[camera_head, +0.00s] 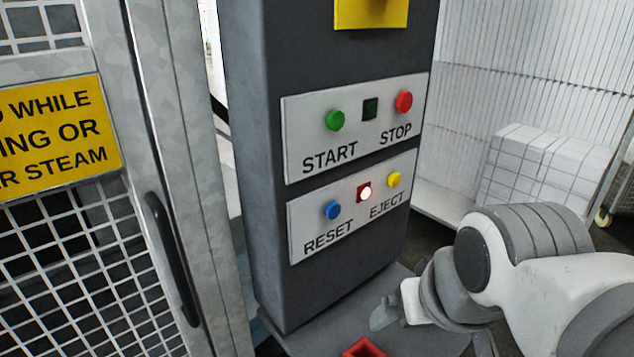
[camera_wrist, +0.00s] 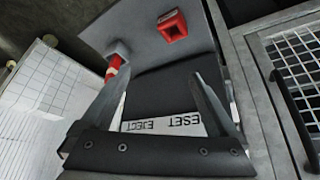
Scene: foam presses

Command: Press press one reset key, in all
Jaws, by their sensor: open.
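A dark grey control column (camera_head: 268,200) stands in the middle of the head view. Its lower plate (camera_head: 300,228) carries a blue key (camera_head: 332,210) above the word RESET and a yellow key (camera_head: 393,180) above EJECT. A lit red-and-white lamp (camera_head: 364,192) sits between them. My gripper (camera_head: 385,315) is low and to the right of the plate, apart from it. In the wrist view my gripper (camera_wrist: 158,85) is open with nothing between its fingers. The lower plate (camera_wrist: 165,124) shows there upside down, with its keys hidden.
The upper plate (camera_head: 295,135) has a green START key (camera_head: 335,120), a red STOP key (camera_head: 404,102) and a dark lamp (camera_head: 370,108). A mesh door (camera_head: 85,280) with a black handle (camera_head: 172,255) is at left. White blocks (camera_head: 540,170) stand at right. A red object (camera_head: 364,347) is below.

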